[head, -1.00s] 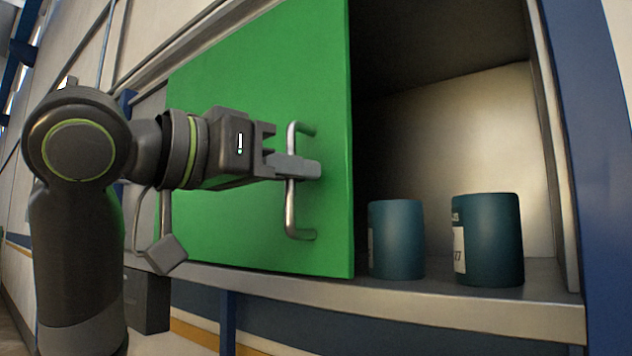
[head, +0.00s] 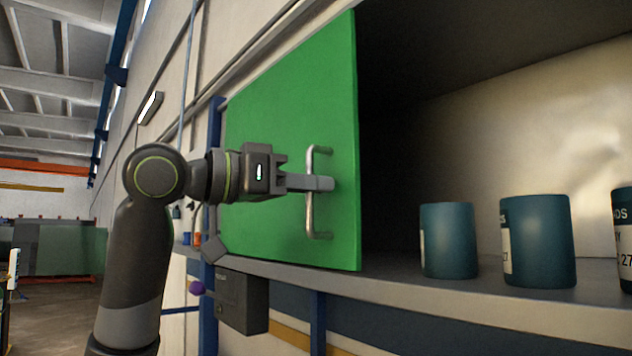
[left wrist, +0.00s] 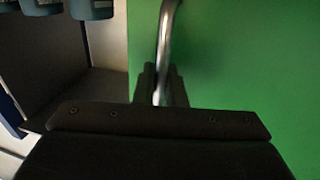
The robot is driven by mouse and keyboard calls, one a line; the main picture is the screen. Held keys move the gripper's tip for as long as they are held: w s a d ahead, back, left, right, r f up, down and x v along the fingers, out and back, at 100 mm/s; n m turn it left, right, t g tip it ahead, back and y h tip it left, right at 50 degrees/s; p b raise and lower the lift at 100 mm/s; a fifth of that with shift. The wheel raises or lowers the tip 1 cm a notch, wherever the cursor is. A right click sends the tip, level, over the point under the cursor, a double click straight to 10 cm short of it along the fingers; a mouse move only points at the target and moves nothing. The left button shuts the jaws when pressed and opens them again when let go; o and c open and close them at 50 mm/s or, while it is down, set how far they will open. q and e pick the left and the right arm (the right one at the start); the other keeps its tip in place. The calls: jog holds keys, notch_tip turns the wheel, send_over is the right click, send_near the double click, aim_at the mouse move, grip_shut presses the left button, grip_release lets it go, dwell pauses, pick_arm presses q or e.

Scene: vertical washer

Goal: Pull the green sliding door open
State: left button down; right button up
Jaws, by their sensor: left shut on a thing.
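The green sliding door (head: 270,120) covers the left part of a shelf compartment, and the compartment to its right stands open. A metal bar handle (head: 311,212) is mounted upright near the door's right edge. My left gripper (head: 322,183) is shut on the handle at about its middle. In the left wrist view the handle (left wrist: 166,45) runs down between the fingers (left wrist: 160,88), with the green door (left wrist: 240,60) behind it. The fingertips are partly hidden there by the gripper body. My right gripper is not in view.
Teal cans (head: 447,240) stand on the shelf (head: 400,283) right of the door; another can (head: 538,240) is nearer, and a third is cut by the right edge. A dark box (head: 241,300) hangs below the shelf. Open floor lies at the far left.

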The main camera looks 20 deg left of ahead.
pick_arm(q)
jog(key=c, duration=1.6)
grip_release()
jog(key=shift+c, duration=0.2)
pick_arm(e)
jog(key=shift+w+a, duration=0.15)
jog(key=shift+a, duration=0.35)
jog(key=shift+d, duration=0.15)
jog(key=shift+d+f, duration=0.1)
